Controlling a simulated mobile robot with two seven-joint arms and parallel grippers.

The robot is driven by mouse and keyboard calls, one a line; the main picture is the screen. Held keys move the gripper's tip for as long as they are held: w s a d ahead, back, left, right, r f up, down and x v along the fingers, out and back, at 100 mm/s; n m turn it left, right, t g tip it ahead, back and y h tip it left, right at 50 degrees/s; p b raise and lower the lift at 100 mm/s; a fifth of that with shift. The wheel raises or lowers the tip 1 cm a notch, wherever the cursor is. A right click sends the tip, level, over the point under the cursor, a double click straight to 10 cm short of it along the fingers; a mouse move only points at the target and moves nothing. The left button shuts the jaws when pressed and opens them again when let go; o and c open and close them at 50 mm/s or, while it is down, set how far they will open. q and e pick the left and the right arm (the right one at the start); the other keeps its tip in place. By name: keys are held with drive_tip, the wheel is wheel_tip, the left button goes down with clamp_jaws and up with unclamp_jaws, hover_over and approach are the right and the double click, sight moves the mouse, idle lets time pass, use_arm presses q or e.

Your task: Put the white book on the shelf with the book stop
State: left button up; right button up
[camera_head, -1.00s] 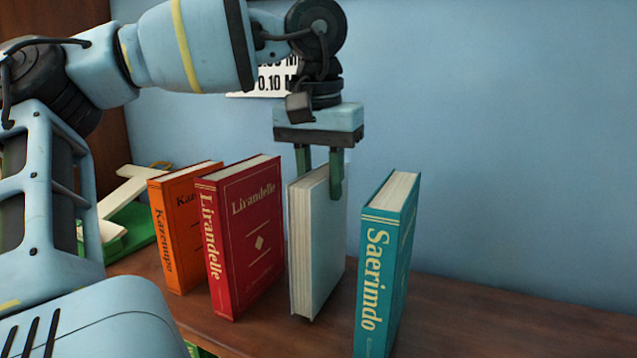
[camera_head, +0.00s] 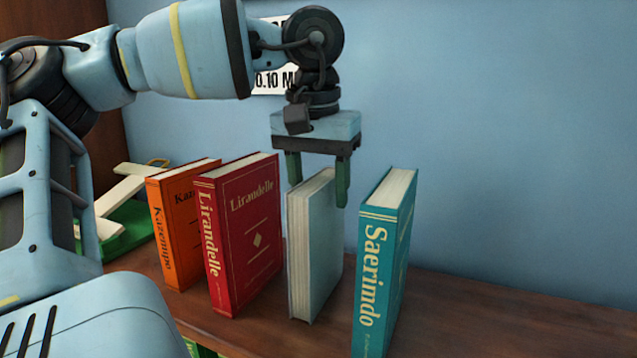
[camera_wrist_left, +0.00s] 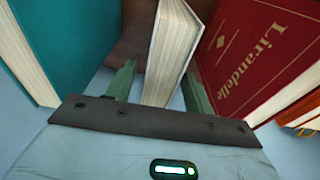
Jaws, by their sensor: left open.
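The white book (camera_head: 314,250) stands upright on the wooden shelf, between the red and teal books, with its page edges facing me. My left gripper (camera_head: 318,190) is open above it, fingers pointing down on either side of its top. In the left wrist view the white book (camera_wrist_left: 172,50) lies between the two green fingers (camera_wrist_left: 158,88), with a gap visible on each side. No book stop can be made out for certain. My right gripper is not in view.
The red book (camera_head: 243,235) and orange book (camera_head: 180,225) stand at left. The teal book (camera_head: 384,265) stands close at right. A green and white object (camera_head: 125,215) sits behind my arm. The shelf (camera_head: 500,315) is clear at far right; a blue wall is behind.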

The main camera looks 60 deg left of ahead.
use_arm(q)
drive_tip(key=shift+r, duration=0.1)
wheel_tip(320, 180, up, 12)
drive_tip(key=s, duration=0.1)
drive_tip(key=shift+d, duration=0.4)
drive_tip(key=shift+o, duration=0.2)
drive_tip(key=shift+s, duration=0.1)
drive_tip(key=shift+o, duration=0.3)
